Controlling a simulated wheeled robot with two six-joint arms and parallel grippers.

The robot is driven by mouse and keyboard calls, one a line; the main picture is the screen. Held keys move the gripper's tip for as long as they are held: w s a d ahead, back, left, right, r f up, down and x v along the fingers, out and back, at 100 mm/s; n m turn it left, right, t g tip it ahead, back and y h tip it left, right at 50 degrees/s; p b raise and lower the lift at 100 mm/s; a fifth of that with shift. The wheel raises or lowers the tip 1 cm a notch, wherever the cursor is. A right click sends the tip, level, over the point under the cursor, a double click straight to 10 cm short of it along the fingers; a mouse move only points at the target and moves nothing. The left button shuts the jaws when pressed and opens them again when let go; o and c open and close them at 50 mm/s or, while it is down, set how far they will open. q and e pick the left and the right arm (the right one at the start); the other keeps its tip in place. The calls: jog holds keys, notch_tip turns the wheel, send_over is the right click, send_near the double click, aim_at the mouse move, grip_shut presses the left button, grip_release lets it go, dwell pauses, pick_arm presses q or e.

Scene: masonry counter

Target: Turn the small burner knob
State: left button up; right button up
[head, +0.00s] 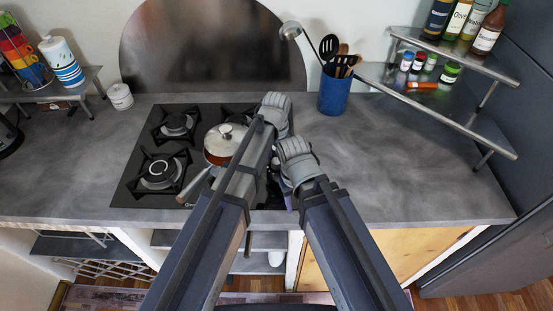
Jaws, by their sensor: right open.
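The black cooktop (130,188) with several burners is set into the grey counter. Its right side is largely hidden behind my arms, and I cannot make out the small burner knob. My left gripper (276,101) is over the cooktop's back right area; its jaws are too small and turned away to tell their state. My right gripper (293,149) is open, lower in the picture, near the cooktop's right edge. I cannot see anything held in it.
A lidded copper pan (224,137) sits on the cooktop just left of my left arm. A blue utensil pot (333,95) with a ladle stands at the back right. A metal spice rack (440,110) is farther right. The counter front right (400,180) is clear.

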pick_arm(q)
grip_shut()
dwell(0.3)
